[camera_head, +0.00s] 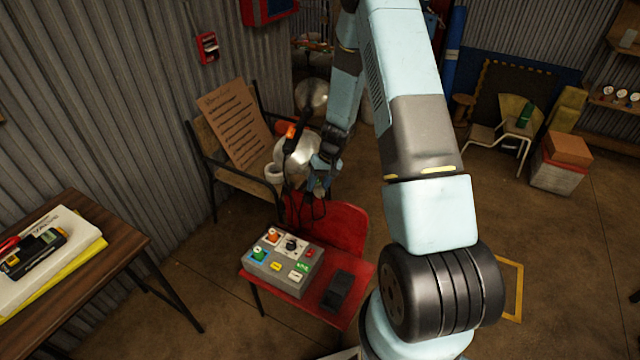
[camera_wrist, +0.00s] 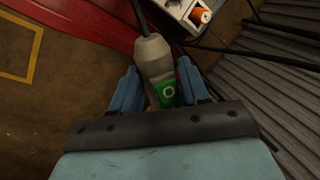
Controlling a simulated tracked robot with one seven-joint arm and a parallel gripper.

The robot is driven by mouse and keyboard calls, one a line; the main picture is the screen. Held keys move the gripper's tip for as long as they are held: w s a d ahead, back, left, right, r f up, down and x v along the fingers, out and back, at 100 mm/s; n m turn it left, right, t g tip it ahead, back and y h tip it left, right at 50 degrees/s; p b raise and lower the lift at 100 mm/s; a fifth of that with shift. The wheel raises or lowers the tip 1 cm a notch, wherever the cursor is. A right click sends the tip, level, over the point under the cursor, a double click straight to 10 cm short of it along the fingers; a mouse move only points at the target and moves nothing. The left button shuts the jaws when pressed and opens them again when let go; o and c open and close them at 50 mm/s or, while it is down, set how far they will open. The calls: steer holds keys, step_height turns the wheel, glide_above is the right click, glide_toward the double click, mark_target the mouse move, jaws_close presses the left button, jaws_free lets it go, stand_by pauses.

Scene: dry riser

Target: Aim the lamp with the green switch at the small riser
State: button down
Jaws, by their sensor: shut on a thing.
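In the wrist view, my gripper (camera_wrist: 158,76) is shut on the grey handle (camera_wrist: 155,60) of a lamp, with a finger on each side. Its green switch (camera_wrist: 167,92) faces the camera, and a cable leaves the handle's far end. The lamp's head is out of that view. In the head view, my gripper (camera_head: 322,170) hangs above the red chair, beside a silver lamp shade (camera_head: 297,158) with an orange part (camera_head: 291,131) near it. I cannot tell whether this shade belongs to the held lamp. I cannot clearly pick out the small riser.
A grey control box (camera_head: 283,268) with coloured plugs and a black device (camera_head: 337,289) stand on the red chair (camera_head: 340,225). Another silver shade (camera_head: 312,95) is farther back. A wooden table (camera_head: 125,250) is at left.

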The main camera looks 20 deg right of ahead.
steer(key=shift+a+m+t, duration=0.2)
steer(key=shift+m+t, duration=0.2)
steer(key=shift+m, duration=1)
steer(key=c, duration=0.8)
jaws_free()
steer(key=shift+o, duration=0.6)
steer(key=shift+a, duration=0.15)
steer(key=v, duration=1.3)
steer(key=shift+r, duration=0.35)
